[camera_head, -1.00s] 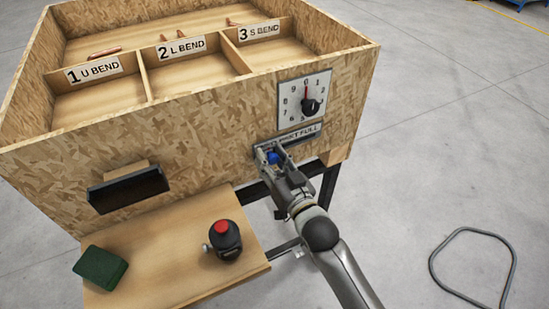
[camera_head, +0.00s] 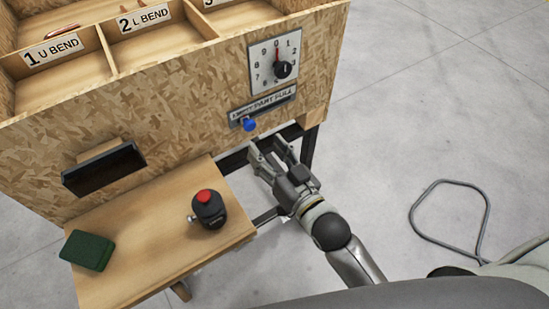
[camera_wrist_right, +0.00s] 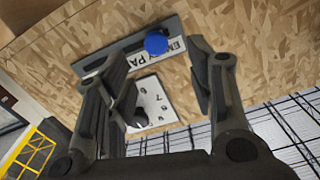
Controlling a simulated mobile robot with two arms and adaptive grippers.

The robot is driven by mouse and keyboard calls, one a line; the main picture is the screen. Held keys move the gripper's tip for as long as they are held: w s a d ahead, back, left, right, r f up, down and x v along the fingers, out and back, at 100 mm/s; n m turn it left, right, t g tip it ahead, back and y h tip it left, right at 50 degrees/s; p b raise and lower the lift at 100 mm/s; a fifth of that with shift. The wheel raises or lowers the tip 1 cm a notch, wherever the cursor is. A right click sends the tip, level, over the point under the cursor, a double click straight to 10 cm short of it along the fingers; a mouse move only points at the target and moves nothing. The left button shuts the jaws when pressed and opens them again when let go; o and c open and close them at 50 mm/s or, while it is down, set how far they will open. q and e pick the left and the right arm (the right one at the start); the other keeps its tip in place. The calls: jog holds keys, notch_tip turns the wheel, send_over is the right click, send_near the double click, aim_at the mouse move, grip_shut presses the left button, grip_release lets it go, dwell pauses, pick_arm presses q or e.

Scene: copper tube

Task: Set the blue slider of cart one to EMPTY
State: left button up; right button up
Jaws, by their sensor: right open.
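The blue slider knob (camera_head: 249,124) sticks out from a dark rail under the EMPTY PART FULL label (camera_head: 262,103) on the cart's front board. It sits toward the label's left end, by the word EMPTY. In the right wrist view the blue knob (camera_wrist_right: 156,43) covers part of the rail beside EMPTY. My right gripper (camera_head: 268,145) is open and empty, below and a little right of the knob, apart from it. Its fingers spread to either side of the knob in the wrist view. My left gripper is not in view.
A dial (camera_head: 275,62) with a black knob is above the slider. A wooden shelf (camera_head: 150,260) holds a black device with a red button (camera_head: 208,207) and a green block (camera_head: 87,250). A black handle (camera_head: 103,168) is on the left. A grey cable (camera_head: 415,215) lies on the floor.

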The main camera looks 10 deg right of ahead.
jog(key=shift+v, duration=1.4)
jog(key=s+d+f+g+h, duration=0.1)
jog(key=s+d+f+g, duration=0.15)
jog(key=f, duration=0.95)
jog(key=s+d+f+g+h, duration=0.2)
jog(key=s+f+g, duration=0.1)
jog(key=f, duration=0.9)
jog(key=s+d+f+g+h, duration=0.1)
jog(key=s+d+f+g, duration=0.15)
jog(key=f, duration=0.95)
jog(key=s+d+f+g, duration=0.2)
jog(key=s+f, duration=0.4)
jog(key=s, duration=0.3)
jog(key=s+d+f+g+h, duration=0.1)
jog(key=s+d+f+g, duration=0.2)
jog(key=s+f, duration=0.3)
jog(key=s+d+f+g+h, duration=0.1)
jog(key=s+d+f+g, duration=0.1)
jog(key=s+f, duration=0.5)
jog(key=s+g, duration=0.1)
jog(key=s, duration=0.5)
jog(key=shift+d+n, duration=0.15)
jog(key=shift+n, duration=0.15)
jog(key=shift+r, duration=0.1)
